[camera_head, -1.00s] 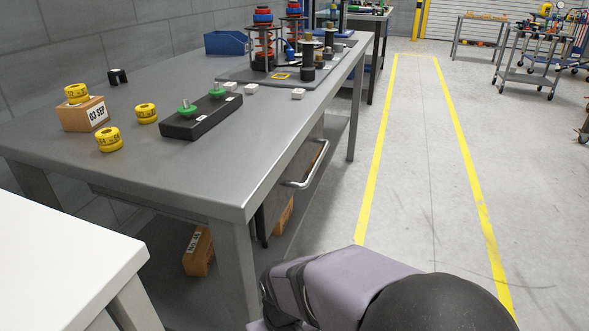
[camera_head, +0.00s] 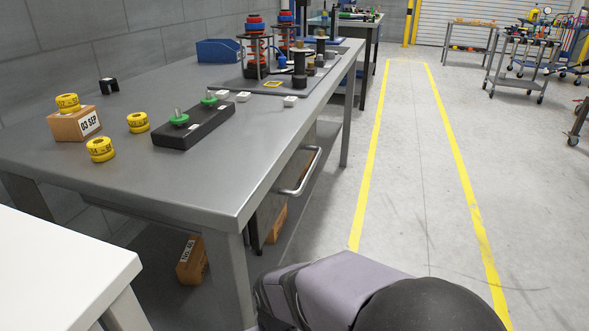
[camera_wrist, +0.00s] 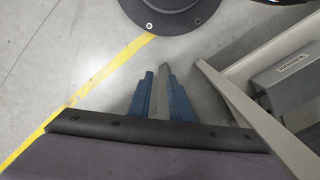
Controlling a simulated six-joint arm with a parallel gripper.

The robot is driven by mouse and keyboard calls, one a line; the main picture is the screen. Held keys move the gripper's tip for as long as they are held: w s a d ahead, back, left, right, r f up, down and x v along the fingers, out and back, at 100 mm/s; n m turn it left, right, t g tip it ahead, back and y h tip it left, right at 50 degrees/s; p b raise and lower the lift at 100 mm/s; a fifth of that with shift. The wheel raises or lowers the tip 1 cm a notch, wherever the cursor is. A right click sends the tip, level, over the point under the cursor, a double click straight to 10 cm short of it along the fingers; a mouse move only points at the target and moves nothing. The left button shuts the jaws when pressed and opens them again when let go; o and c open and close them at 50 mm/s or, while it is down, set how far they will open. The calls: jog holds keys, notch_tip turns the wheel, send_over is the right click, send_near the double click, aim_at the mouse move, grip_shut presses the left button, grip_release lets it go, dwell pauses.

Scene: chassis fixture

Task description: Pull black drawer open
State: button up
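A dark drawer (camera_head: 270,212) hangs under the right side of the grey metal workbench, largely hidden by the bench top. Its silver bar handle (camera_head: 304,182) sticks out to the right, with nothing touching it. I cannot tell how far the drawer stands out. My grey and black arm fills the bottom of the head view, below the handle; the fingers are hidden there. In the wrist view my gripper (camera_wrist: 161,95) has two blue fingers, apart. A narrow grey strip shows between them; I cannot tell what it is. The handle cannot be made out in that view.
The workbench (camera_head: 190,192) carries yellow rolls, a small box, a black block with green knobs and several fixture parts. A white table (camera_head: 60,265) stands at lower left. A pale edge (camera_wrist: 250,115) and a labelled grey box (camera_wrist: 290,85) show right. The floor between yellow lines is clear.

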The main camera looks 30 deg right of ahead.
jog(key=w+d+r+m+p, duration=0.1)
jog(key=w+d+r+p, duration=0.25)
jog(key=r+p, duration=0.2)
jog(key=w+d+r+h+p, duration=0.1)
jog(key=w+d+r+p, duration=0.1)
jog(key=d+r+p, duration=0.4)
jog(key=w+d+r+m+p, duration=0.1)
jog(key=w+d+r+p, duration=0.15)
jog(key=r+p, duration=0.35)
jog(key=m+t+y+p, duration=0.25)
jog(key=m+p, duration=0.45)
jog(key=p, duration=1.6)
send_near(311, 167)
jog(key=shift+g, duration=0.45)
jog(key=shift+w+a+f+p, duration=0.2)
jog(key=shift+w+f+p, duration=0.1)
jog(key=shift+f, duration=0.9)
jog(key=shift+w+a+f+p, duration=0.2)
jog(key=shift+w+f+p, duration=0.1)
jog(key=shift+f, duration=0.95)
jog(key=shift+w+a+f+p, duration=0.2)
jog(key=shift+w+f+p, duration=0.1)
jog(key=shift+f, duration=0.9)
jog(key=shift+c, duration=0.6)
grip_shut()
